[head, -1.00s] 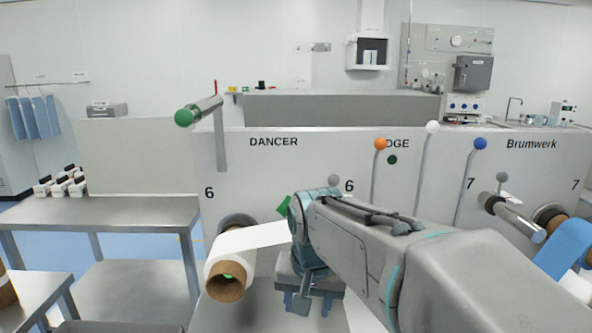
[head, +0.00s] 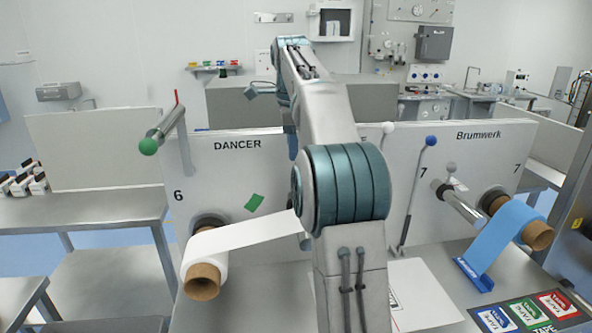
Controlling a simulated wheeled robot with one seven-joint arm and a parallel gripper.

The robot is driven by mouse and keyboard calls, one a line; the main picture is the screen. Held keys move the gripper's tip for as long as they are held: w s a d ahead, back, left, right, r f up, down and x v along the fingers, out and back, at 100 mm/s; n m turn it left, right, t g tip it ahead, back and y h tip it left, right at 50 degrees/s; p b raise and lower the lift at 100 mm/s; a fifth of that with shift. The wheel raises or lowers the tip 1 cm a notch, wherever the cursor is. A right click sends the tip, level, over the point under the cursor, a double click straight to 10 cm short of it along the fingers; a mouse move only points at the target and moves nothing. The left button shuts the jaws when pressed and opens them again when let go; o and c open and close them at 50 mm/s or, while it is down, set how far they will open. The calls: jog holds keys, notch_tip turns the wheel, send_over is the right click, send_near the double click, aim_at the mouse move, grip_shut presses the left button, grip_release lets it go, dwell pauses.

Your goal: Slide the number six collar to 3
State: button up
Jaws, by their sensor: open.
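The number 6 station is on the left of the grey machine panel. Above, a metal bar (head: 168,124) with a green end knob (head: 148,146) sticks out towards me. I cannot tell which part is the number six collar, and no scale is readable. My arm rises through the middle and reaches up over the panel. My gripper (head: 262,90) seems to be the small blue-grey part at its far end, away from the spindle, empty; its fingers are indistinct.
The number 7 station has a bar (head: 456,203) and a blue web roll (head: 505,238) at right. Steel tables (head: 90,215) are at left. Coloured cards (head: 525,312) lie at lower right. My arm hides the panel's middle.

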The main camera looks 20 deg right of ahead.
jog(key=shift+m, duration=0.8)
jog(key=w+d+f, duration=0.1)
jog(key=f, duration=0.3)
jog(key=w+f, duration=0.1)
jog(key=f, duration=0.3)
jog(key=w+d+f, duration=0.1)
jog(key=f, duration=0.3)
jog(key=shift+w+d+f, duration=0.15)
jog(key=shift+d, duration=0.2)
